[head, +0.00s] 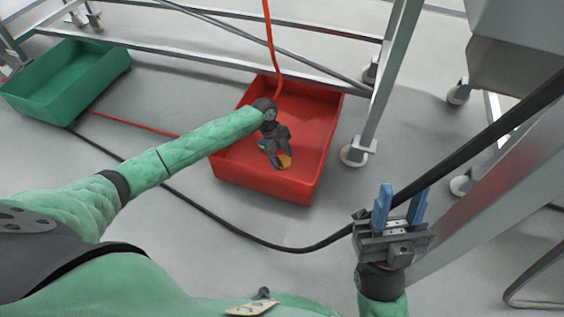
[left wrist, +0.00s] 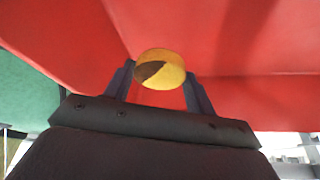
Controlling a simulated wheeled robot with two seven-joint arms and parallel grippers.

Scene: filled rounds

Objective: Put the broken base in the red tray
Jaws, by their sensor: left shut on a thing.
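The broken base (head: 285,161) is a small round yellow piece with a dark brown patch. My left gripper (head: 277,157) is shut on it, inside the outline of the red tray (head: 262,181) in the head view. In the left wrist view the base (left wrist: 165,67) sits between the two fingers of the left gripper (left wrist: 158,88), with red tray walls (left wrist: 230,35) behind it. I cannot tell whether the base touches the tray floor. My right gripper (head: 401,207), with blue fingers, is open and empty at the lower right, apart from the tray.
A green tray (head: 65,78) stands on the floor at the upper left. A metal frame (head: 382,80) with feet stands behind and right of the red tray. A black cable (head: 220,218) crosses the floor in front. An orange cable (head: 270,40) hangs behind the red tray.

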